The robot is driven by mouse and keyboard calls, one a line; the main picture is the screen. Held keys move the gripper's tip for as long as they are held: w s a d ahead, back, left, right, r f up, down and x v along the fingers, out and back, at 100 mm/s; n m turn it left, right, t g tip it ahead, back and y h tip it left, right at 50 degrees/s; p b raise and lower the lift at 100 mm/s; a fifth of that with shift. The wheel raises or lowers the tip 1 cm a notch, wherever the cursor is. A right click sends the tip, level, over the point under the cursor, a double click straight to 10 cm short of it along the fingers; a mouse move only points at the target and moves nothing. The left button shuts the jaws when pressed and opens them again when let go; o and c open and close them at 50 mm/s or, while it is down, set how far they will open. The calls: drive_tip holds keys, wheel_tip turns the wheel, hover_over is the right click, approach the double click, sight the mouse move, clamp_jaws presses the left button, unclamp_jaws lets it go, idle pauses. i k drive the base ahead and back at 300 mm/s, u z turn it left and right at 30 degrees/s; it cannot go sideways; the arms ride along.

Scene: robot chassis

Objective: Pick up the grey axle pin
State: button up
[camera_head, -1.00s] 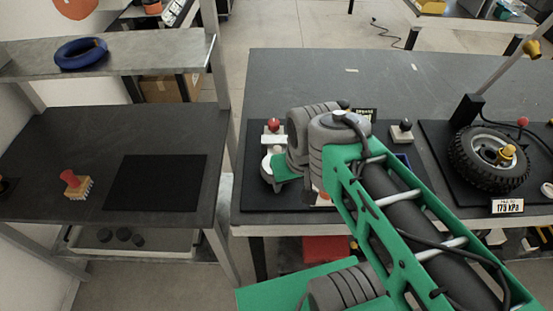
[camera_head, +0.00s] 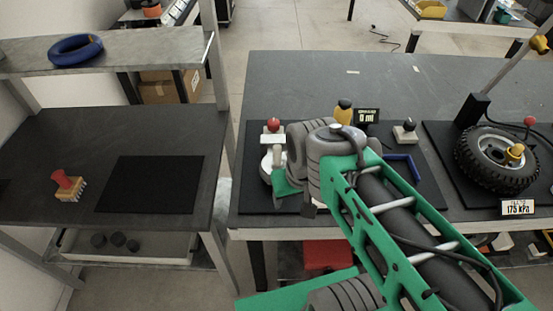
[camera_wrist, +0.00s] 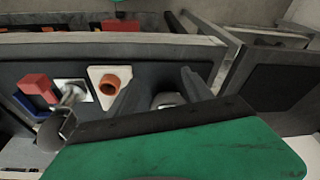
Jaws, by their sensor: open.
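My gripper (camera_wrist: 158,78) is open in the wrist view, its two dark fingers apart above the dark mat. A pale grey rounded piece (camera_wrist: 168,99) shows between the fingers, partly hidden by the gripper's dark edge. It may be the grey axle pin, but I cannot tell for sure. No contact with it shows. A grey metal cylinder (camera_wrist: 70,94) stands on a bright plate left of the fingers. In the head view my green wrist (camera_head: 288,187) is over the left part of the workbench mat, and my arm hides much of the mat.
A white plate with an orange ring (camera_wrist: 110,82) lies beside the left finger. A red block (camera_wrist: 38,88) is further left. The bench also holds a red-knobbed stand (camera_head: 273,126), a yellow bottle (camera_head: 343,111), a blue bracket (camera_head: 404,167) and a wheel (camera_head: 497,158). The bench's back is clear.

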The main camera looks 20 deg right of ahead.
sight(278, 147)
drive_tip(key=z, duration=0.7)
drive_tip(key=k, duration=0.8)
drive_tip(key=u, duration=1.8)
drive_tip(key=i, duration=0.5)
drive_tip(key=u, duration=0.05)
